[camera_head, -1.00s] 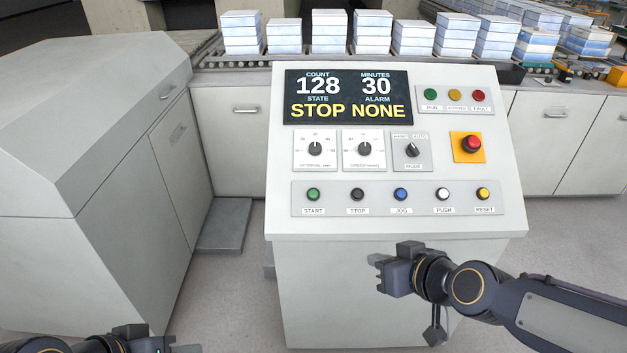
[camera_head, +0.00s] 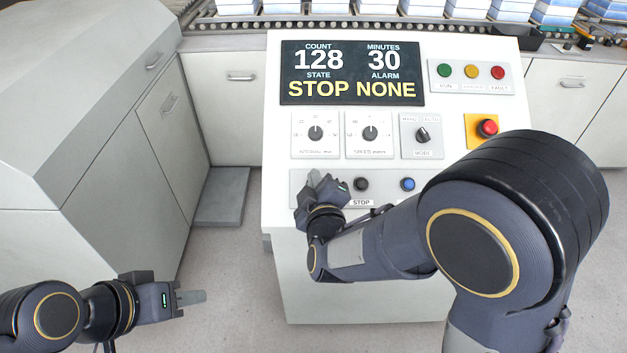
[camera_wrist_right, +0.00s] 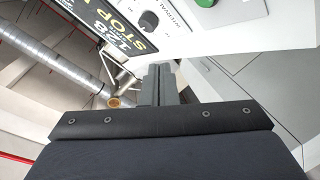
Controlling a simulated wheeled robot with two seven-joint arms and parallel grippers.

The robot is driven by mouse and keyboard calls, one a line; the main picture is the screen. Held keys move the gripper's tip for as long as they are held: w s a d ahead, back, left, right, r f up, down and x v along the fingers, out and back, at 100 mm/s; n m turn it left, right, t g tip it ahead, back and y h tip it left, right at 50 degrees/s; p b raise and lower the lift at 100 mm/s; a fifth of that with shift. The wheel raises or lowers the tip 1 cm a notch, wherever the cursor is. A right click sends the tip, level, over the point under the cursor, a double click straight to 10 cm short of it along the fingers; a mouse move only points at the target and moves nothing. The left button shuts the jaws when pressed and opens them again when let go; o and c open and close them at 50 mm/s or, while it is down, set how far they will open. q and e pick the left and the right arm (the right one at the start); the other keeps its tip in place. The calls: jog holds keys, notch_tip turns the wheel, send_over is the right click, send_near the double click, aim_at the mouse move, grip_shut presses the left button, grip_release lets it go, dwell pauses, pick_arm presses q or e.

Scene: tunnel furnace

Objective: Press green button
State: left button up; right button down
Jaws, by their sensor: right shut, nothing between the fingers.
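The control panel (camera_head: 275,200) has a lower row of buttons. My right gripper (camera_head: 314,180) is at the left end of that row and hides the green START button in the head view. In the right wrist view the green button (camera_wrist_right: 205,3) is cut off by the top edge. My right gripper (camera_wrist_right: 160,83) is shut and empty there, and its tips show apart from the button in the picture. My left gripper (camera_head: 192,298) is low at the left, away from the panel; its finger gap cannot be made out.
The black STOP button (camera_head: 361,184) and blue button (camera_head: 407,184) are right of my right gripper. My right arm covers the row's right end. A green lamp (camera_head: 444,71) and red emergency button (camera_head: 488,127) sit higher. A grey cabinet (camera_head: 90,130) stands left.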

jog(key=shift+w+f, duration=0.1)
jog(key=shift+f, duration=0.05)
jog(key=w+f+b, duration=0.1)
jog(key=f+b, duration=0.1)
jog(key=w+f+b, duration=0.1)
jog(key=f+b, duration=0.1)
jog(key=w+f+b, duration=0.2)
jog(key=shift+w+f+b, duration=0.5)
dwell(1.8)
jog(key=shift+w+f, duration=0.25)
jog(key=shift+f, duration=0.05)
jog(key=shift+w+f+b, duration=0.3)
jog(key=shift+f+b, duration=0.2)
jog(key=shift+b, duration=0.2)
dwell(0.5)
jog(key=shift+r, duration=0.1)
jog(key=shift+s+r+p, duration=0.6)
jog(key=shift+r+p, duration=0.1)
jog(key=shift+p, duration=0.05)
jog(key=shift+r, duration=0.15)
